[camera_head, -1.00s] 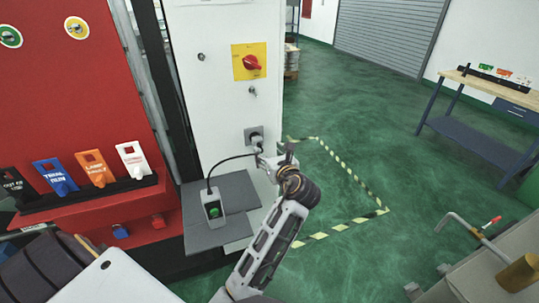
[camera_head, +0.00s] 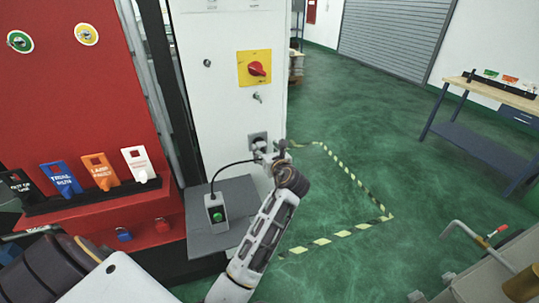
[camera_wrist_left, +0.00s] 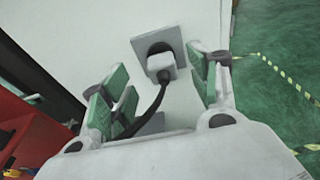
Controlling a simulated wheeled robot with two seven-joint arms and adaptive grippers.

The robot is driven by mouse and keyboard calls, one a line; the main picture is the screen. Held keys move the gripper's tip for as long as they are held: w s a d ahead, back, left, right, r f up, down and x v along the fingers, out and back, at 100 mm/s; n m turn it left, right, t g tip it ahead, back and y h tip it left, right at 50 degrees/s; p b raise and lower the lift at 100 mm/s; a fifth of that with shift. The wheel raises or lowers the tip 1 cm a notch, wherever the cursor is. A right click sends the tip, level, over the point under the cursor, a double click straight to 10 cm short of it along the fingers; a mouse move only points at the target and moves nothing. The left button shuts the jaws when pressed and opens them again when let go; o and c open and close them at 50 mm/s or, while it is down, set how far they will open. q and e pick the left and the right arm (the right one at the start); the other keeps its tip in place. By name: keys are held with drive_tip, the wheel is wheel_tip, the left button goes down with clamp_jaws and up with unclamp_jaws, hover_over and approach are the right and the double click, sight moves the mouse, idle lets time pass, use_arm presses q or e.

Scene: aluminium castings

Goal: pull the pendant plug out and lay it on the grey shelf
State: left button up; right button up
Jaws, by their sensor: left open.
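The pendant plug (camera_wrist_left: 161,64) is a light grey block with a black cable, seated in a grey square socket (camera_wrist_left: 155,43) on the white cabinet. In the head view the socket (camera_head: 257,138) shows, with the plug largely hidden behind my gripper. My left gripper (camera_head: 270,155) is just in front of the socket. In the wrist view its green-padded fingers (camera_wrist_left: 160,92) are open, one on each side of the plug and apart from it. The cable runs to a pendant box (camera_head: 216,212) with a green button on the grey shelf (camera_head: 238,197). My right gripper is not seen.
A red switch on a yellow plate (camera_head: 254,68) and a key (camera_head: 257,97) sit above the socket. A red panel with several coloured tags (camera_head: 100,170) stands at left. The shelf has bare room right of the pendant box. Green floor (camera_head: 340,110) lies open at right.

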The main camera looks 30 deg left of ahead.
sight(263, 147)
use_arm(q)
drive_tip(key=x, duration=0.5)
drive_tip(key=shift+x, duration=0.75)
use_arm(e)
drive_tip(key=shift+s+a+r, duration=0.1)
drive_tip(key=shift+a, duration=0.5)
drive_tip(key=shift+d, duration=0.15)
use_arm(q)
drive_tip(key=c, duration=1)
drive_tip(key=o, duration=0.4)
drive_tip(key=shift+c, duration=0.2)
drive_tip(key=c, duration=0.7)
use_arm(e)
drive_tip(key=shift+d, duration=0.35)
use_arm(q)
drive_tip(key=shift+s+d+p, duration=0.3)
drive_tip(key=shift+d+p, duration=0.1)
drive_tip(key=shift+p, duration=0.15)
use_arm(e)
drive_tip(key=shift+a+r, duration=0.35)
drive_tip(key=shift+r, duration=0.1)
use_arm(q)
drive_tip(key=shift+p+v, duration=0.8)
drive_tip(key=shift+v, duration=0.2)
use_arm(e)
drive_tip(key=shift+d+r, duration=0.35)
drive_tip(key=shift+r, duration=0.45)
